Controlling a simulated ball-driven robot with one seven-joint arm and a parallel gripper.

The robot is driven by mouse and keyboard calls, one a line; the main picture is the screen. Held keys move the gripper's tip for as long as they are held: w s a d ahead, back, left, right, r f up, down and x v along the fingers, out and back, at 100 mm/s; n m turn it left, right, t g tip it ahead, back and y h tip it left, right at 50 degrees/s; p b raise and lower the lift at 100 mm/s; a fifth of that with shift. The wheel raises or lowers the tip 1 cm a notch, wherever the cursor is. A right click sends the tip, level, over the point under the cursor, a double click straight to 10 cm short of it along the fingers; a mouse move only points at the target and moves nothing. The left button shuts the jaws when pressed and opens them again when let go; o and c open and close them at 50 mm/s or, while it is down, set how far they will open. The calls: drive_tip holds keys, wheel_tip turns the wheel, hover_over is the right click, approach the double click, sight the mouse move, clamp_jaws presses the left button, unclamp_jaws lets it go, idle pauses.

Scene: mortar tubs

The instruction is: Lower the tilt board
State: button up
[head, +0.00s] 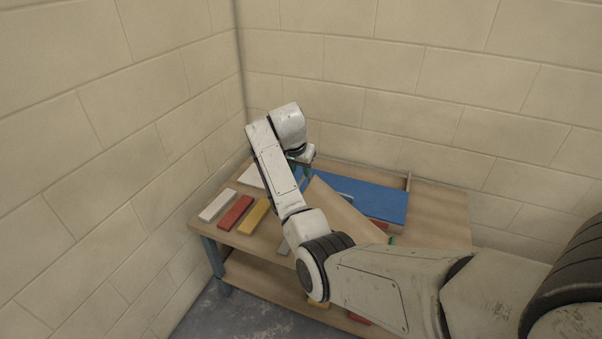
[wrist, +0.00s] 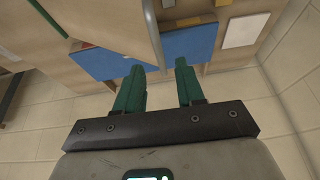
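The tilt board, a light wooden panel (head: 342,212), stands tilted up over a blue mat (head: 375,198) on the table. In the wrist view the board (wrist: 118,18) comes down from the top, with its near edge ending between my fingertips. My gripper (wrist: 159,66) has two green fingers set apart, one on each side of that edge. A gap seems to show beside the edge, and I cannot tell whether either finger touches it. In the head view my arm hides most of the gripper and part of the board.
White (head: 218,205), red (head: 235,213) and yellow (head: 255,216) blocks lie on the left of the wooden table (head: 432,222). Block walls stand close behind and to the left. The table's right end looks clear. More blocks lie on a lower shelf.

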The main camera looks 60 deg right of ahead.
sight(303, 178)
drive_tip(key=shift+x, duration=2)
drive_tip(key=shift+a, duration=0.1)
clamp_jaws()
